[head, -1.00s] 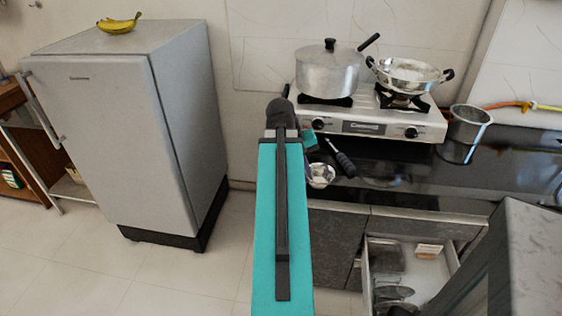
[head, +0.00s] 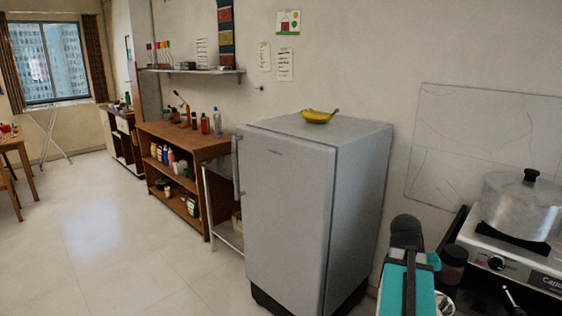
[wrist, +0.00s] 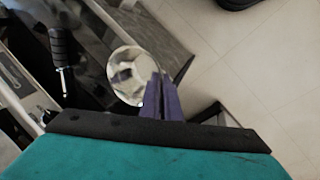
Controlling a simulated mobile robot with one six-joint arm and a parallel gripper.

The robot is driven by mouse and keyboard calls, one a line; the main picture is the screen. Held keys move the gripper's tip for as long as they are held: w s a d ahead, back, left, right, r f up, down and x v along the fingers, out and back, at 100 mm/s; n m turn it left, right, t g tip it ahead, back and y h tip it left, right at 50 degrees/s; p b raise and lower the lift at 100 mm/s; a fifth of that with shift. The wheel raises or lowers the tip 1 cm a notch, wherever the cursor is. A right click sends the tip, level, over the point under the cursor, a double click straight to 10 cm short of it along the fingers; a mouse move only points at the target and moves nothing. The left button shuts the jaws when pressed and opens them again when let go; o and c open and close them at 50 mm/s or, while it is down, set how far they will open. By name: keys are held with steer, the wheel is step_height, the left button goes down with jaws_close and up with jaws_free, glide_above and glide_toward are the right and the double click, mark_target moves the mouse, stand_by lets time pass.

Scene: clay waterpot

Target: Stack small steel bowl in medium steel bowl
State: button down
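A small shiny steel bowl (wrist: 128,72) is at the tips of my gripper (wrist: 160,88) in the wrist view. The two purple fingers are close together at its rim, and I see its hollow side. The bowl appears gripped by the rim, near the counter's edge. In the head view, part of a steel bowl (head: 445,305) shows at the bottom edge, just right of my teal arm, which hides the fingers. I cannot make out a medium steel bowl in either current view.
A grey fridge (head: 290,215) with bananas (head: 320,116) on top stands left of my arm. A stove (head: 515,262) with a lidded pot (head: 522,206) is at the right. A black-handled utensil (wrist: 60,55) lies on the counter. Open floor (head: 110,240) stretches left.

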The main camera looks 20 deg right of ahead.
steer(key=w+a+n+t, duration=0.1)
steer(key=w+a+n, duration=0.3)
steer(key=w+a, duration=0.6)
steer(key=w+a+n+t, duration=0.2)
steer(key=w+a+n, duration=0.2)
steer(key=w+a, duration=0.6)
steer(key=w+a+n+t, duration=0.1)
steer(key=w+a+n, duration=0.4)
steer(key=a, duration=1.9)
steer(key=w, duration=0.5)
steer(key=shift+w+a, duration=0.25)
steer(key=shift+w, duration=0.15)
steer(key=shift+s+f, duration=0.1)
steer(key=shift+f, duration=0.05)
